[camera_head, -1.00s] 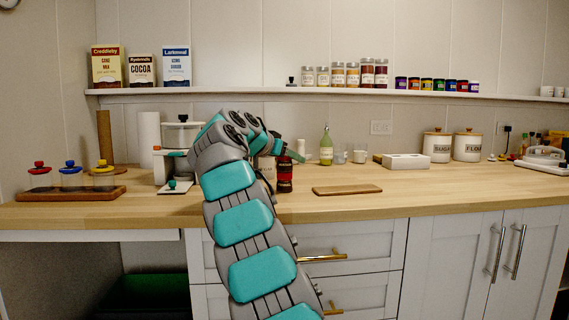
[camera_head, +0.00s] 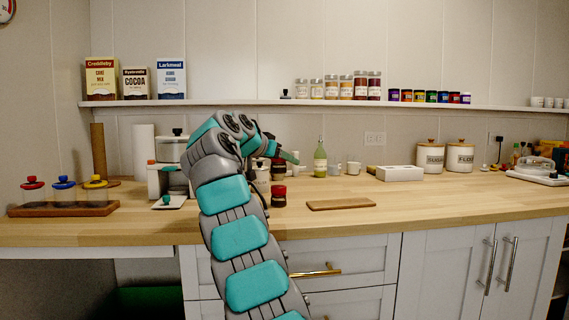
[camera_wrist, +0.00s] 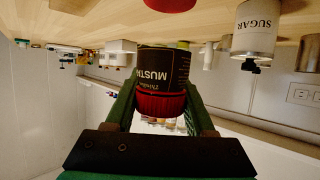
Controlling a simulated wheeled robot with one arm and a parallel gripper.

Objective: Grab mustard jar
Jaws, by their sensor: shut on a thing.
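The mustard jar (camera_wrist: 162,66) is dark with white "MUST" lettering and a red lid. It shows upside down in the wrist view, between the green fingers of my gripper (camera_wrist: 162,90), which is shut on it. In the head view the jar (camera_head: 278,168) is a dark shape beside my gripper (camera_head: 282,155), partly hidden by my arm. It appears raised above the wooden counter. A second red-lidded jar (camera_head: 278,195) stands on the counter below it, and a red lid (camera_wrist: 168,4) shows at the top edge of the wrist view.
A wooden board (camera_head: 341,205) lies right of the jars on the counter (camera_head: 430,200). A green bottle (camera_head: 320,160), a white box (camera_head: 400,173) and sugar (camera_head: 430,157) and flour (camera_head: 460,157) canisters stand behind. Left are a white appliance (camera_head: 172,150) and lidded jars on a tray (camera_head: 60,210).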

